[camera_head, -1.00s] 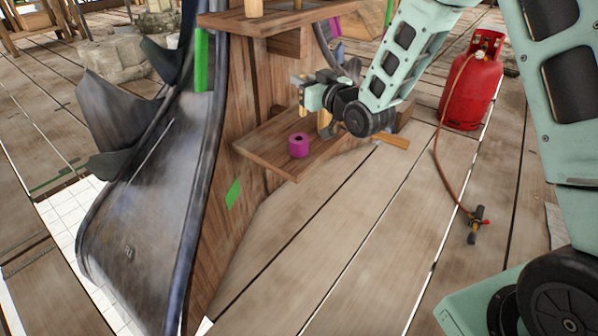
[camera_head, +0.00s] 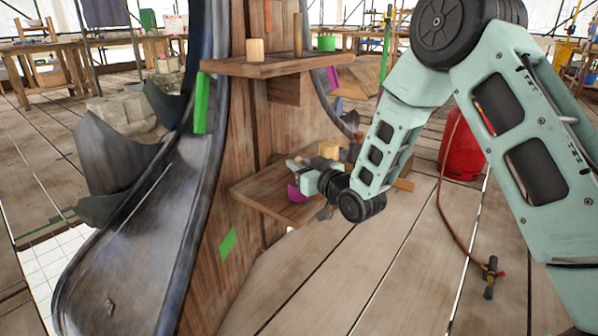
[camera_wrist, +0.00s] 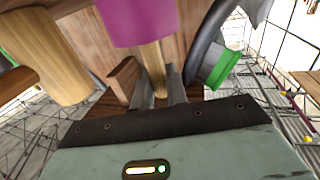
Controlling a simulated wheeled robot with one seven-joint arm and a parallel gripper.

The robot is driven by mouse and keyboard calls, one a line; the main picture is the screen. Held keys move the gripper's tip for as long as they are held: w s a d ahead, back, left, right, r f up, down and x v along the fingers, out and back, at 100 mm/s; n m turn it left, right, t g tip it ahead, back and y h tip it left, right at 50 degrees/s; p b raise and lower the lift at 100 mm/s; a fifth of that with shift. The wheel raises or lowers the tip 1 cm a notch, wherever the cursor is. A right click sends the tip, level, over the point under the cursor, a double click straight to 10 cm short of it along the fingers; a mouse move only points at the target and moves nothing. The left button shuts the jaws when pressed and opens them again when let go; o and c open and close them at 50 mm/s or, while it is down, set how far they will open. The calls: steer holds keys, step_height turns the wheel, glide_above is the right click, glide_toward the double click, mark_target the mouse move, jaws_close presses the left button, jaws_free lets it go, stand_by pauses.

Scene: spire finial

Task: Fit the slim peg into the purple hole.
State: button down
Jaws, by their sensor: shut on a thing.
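My gripper (camera_head: 298,165) is low over the lower shelf, right at the purple holed piece (camera_head: 297,192). In the wrist view its fingers (camera_wrist: 158,92) are shut on a slim wooden peg (camera_wrist: 153,68). The purple piece also fills the top middle of the wrist view (camera_wrist: 140,20). The peg's far end is hidden by the purple piece; I cannot tell whether it is inside the hole or behind the wall. In the head view the gripper covers part of the purple piece, and the held peg cannot be made out.
A thicker wooden peg (camera_wrist: 45,55) stands close by; it shows on the lower shelf (camera_head: 329,150). The upper shelf (camera_head: 270,66) holds a wooden block (camera_head: 255,50), a thin peg (camera_head: 297,35) and a green holed piece (camera_head: 326,43). A red gas cylinder (camera_head: 463,145) stands right.

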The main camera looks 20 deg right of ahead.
steer(key=shift+f, duration=0.15)
steer(key=c, duration=1.4)
jaws_free()
